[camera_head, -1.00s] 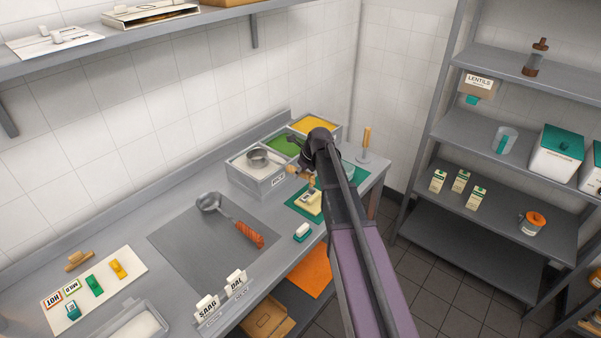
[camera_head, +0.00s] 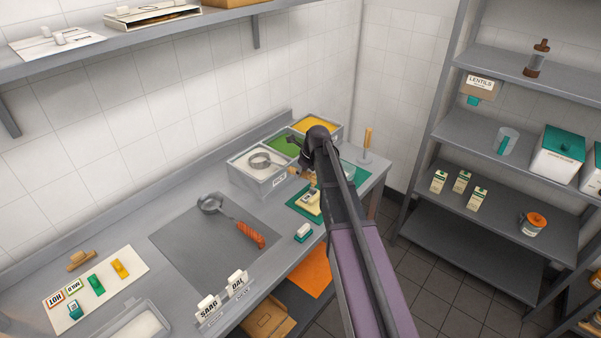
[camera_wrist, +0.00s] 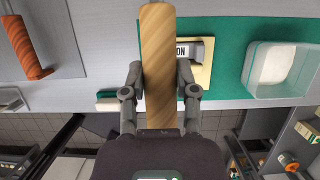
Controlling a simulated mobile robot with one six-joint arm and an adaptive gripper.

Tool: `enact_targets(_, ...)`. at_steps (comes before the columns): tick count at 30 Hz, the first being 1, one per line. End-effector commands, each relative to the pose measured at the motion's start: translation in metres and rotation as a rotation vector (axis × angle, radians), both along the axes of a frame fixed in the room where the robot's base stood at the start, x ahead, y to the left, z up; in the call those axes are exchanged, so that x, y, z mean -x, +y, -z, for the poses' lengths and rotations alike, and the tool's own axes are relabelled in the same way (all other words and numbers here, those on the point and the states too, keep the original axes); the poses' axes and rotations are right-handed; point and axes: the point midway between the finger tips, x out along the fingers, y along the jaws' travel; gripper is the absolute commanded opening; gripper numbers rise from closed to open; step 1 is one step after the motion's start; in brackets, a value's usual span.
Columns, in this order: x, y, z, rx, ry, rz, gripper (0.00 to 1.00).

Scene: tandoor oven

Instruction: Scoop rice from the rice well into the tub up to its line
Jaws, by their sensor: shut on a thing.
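The rice well (camera_head: 245,181) is a grey bin of white rice at the back of the counter, labelled on its front. My gripper (camera_wrist: 159,70) is shut on the wooden handle (camera_wrist: 158,35) of a scoop. The scoop's round metal bowl (camera_head: 260,160) is at the rice; I cannot tell how deep it sits or what it holds. The tub (camera_wrist: 275,68) is a whitish open container on the green mat (camera_wrist: 225,50), right of the handle in the wrist view.
Green (camera_head: 284,146) and yellow (camera_head: 318,126) food bins stand beyond the rice. A pale board with a labelled block (camera_wrist: 195,52) lies on the mat near the tub. An orange-handled ladle (camera_head: 235,222) lies on the grey counter mat. A wooden-handled tool (camera_head: 367,142) stands upright at the corner.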

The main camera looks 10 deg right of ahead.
Motion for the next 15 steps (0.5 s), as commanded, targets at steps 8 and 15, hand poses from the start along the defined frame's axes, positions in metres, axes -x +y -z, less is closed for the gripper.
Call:
enact_targets(8, 0.004, -0.003, 0.008, 0.0, 0.0, 0.0, 0.0)
enact_targets(15, 0.003, -0.002, 0.01, 0.003, 0.005, -0.001, 0.0)
